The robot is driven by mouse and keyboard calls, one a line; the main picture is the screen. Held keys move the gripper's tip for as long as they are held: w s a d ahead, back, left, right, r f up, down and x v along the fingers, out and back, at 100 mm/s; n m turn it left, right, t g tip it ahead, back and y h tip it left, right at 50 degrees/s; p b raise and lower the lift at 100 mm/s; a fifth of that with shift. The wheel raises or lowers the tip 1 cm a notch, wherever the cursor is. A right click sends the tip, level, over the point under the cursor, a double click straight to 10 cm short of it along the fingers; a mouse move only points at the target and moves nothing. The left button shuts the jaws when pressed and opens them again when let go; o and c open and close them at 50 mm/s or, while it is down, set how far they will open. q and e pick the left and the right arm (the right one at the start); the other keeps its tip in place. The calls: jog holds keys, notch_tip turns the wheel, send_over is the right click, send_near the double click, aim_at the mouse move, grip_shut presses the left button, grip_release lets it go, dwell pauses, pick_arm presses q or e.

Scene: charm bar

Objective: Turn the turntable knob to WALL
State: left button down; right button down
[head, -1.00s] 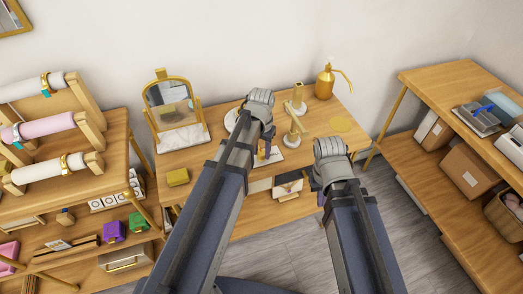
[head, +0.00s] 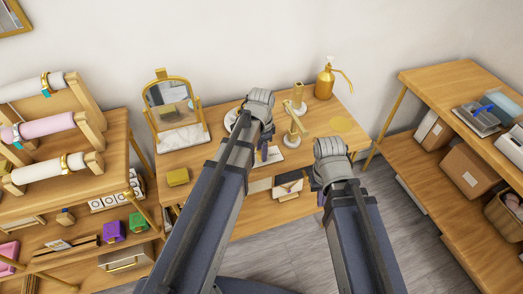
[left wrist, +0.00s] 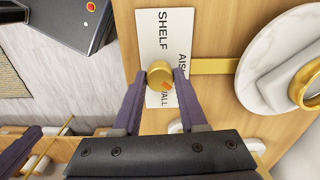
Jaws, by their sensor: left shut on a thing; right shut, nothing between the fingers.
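The gold turntable knob (left wrist: 160,74) stands on a white label plate (left wrist: 155,25) in the left wrist view. The plate reads SHELF, a partly covered word starting AIS, and a partly covered word ending in ALL. An orange mark on the knob's rim faces the ALL end. My left gripper (left wrist: 159,76) is shut on the knob, one purple finger on each side. In the head view my left gripper (head: 266,154) is over the table and its wrist hides the knob. My right gripper (head: 328,185) is shut and empty at the table's front; its fingers are mostly hidden.
A round marble piece with a gold ring (left wrist: 290,70) stands beside the plate. A mirror (head: 168,105), a yellow box (head: 178,177), gold stands (head: 297,125) and a gold bottle (head: 325,82) are on the table. Shelves stand at both sides.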

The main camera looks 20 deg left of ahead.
pick_arm(q)
jog(key=m, duration=0.4)
jog(key=shift+m, duration=0.3)
jog(key=m, duration=0.4)
jog(key=shift+m, duration=0.3)
jog(key=shift+c, duration=2.2)
grip_release()
jog(key=shift+r, duration=0.1)
notch_tip(320, 180, up, 8)
jog(key=p, duration=0.8)
jog(key=shift+f, duration=0.2)
